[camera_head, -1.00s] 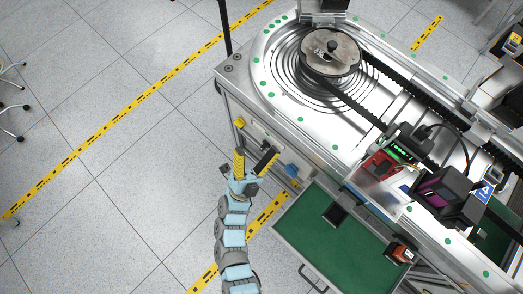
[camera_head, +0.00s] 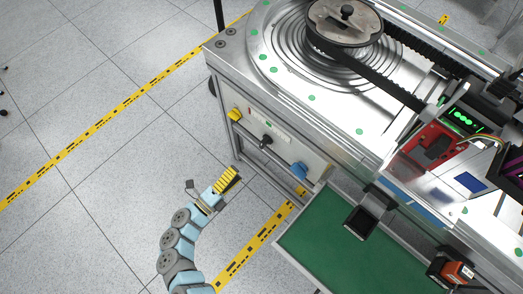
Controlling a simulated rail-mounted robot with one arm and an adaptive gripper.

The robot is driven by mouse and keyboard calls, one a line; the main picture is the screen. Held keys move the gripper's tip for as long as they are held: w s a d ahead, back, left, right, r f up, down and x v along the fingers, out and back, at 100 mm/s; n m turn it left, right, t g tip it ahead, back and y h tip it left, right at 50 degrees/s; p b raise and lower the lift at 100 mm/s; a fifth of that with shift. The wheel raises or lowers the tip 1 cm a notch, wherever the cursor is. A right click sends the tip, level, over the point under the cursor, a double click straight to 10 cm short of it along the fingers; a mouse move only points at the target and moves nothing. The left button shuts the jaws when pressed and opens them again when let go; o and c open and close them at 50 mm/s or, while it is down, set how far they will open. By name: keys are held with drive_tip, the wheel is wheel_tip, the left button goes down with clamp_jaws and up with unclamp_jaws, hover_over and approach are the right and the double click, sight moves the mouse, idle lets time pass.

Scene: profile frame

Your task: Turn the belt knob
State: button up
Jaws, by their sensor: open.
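The front panel (camera_head: 258,135) on the side of the conveyor bench carries a yellow knob (camera_head: 235,114), a black knob (camera_head: 266,141) and a blue knob (camera_head: 299,171), from left to right. I cannot tell from a label which one is the belt knob. My gripper (camera_head: 230,175), with yellow striped finger pads, is open and empty in the head view. It is below and left of the black knob in the picture, apart from the panel. One finger mostly hides the other.
A green-lined open drawer (camera_head: 330,240) sticks out to the right of my gripper. Above the panel are the bench's metal top, a round pulley (camera_head: 345,25) and a black belt (camera_head: 370,78). A red device (camera_head: 432,142) stands on the top.

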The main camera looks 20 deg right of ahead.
drive_tip(key=m+b, duration=0.1)
drive_tip(key=b, duration=0.1)
approach(261, 146)
drive_tip(key=shift+y, duration=0.4)
drive_tip(key=b+x, duration=0.2)
drive_tip(key=x, duration=0.9)
drive_tip(key=shift+d+r+b, duration=0.2)
drive_tip(key=shift+b, duration=0.15)
